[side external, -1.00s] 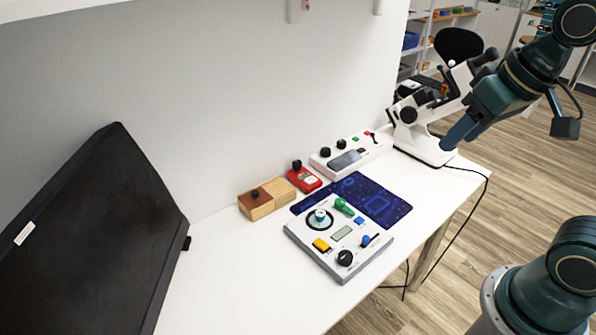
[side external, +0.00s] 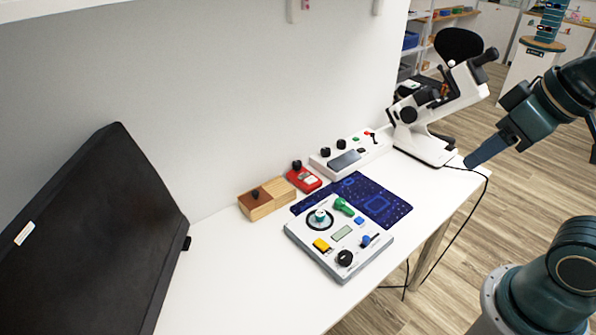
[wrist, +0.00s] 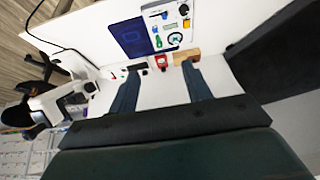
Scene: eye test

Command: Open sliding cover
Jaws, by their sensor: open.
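A small wooden box (side external: 275,194) stands on the white table near the wall. A brown cover piece (side external: 249,200) with a dark knob (side external: 255,193) is on its left part; the right part of its top is pale wood. In the wrist view the box (wrist: 188,56) lies near the tip of the right finger in the picture, but beyond it; the cover is hard to make out there. My gripper (side external: 471,163) is at the table's right edge by the microscope, well apart from the box. In the wrist view my gripper (wrist: 161,66) is open and empty.
A grey control panel (side external: 301,247) sits in front of the box, partly on a blue mat (side external: 398,208). A red device (side external: 304,179), a white switch panel (side external: 374,152) and a microscope (side external: 425,150) stand to the right. A black screen (side external: 95,235) is at left.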

